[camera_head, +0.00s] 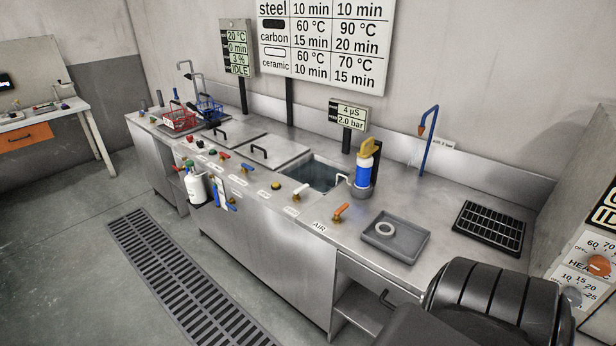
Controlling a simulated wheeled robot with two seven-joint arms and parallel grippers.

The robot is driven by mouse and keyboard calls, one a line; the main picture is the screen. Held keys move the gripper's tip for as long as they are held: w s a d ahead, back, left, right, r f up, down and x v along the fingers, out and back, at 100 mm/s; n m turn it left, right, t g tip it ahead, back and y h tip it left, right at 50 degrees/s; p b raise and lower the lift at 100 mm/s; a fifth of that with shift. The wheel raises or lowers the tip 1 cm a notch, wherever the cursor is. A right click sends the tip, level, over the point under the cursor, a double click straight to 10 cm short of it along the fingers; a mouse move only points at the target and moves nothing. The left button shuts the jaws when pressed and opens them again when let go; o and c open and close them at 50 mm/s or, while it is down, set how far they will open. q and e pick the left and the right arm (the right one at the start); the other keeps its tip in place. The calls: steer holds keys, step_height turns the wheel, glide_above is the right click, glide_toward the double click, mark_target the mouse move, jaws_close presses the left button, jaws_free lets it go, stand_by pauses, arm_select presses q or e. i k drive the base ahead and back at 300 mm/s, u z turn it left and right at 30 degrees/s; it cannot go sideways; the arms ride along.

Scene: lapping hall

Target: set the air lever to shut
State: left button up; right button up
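The air lever (341,211) has an orange handle and sits near the front edge of the steel bench, just behind the white label AIR (319,226). Its handle slants up and to the right above its small base. I cannot tell from this view whether that position is open or shut. Nothing touches the lever. Neither gripper shows in the view. A large black rounded part at the bottom right is mine.
A grey tray (408,252) with a white ring (385,229) lies right of the lever.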

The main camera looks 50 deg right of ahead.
mark_target(337, 214)
steer(key=z, duration=0.3)
steer(key=i, duration=1.05)
steer(key=z, duration=0.75)
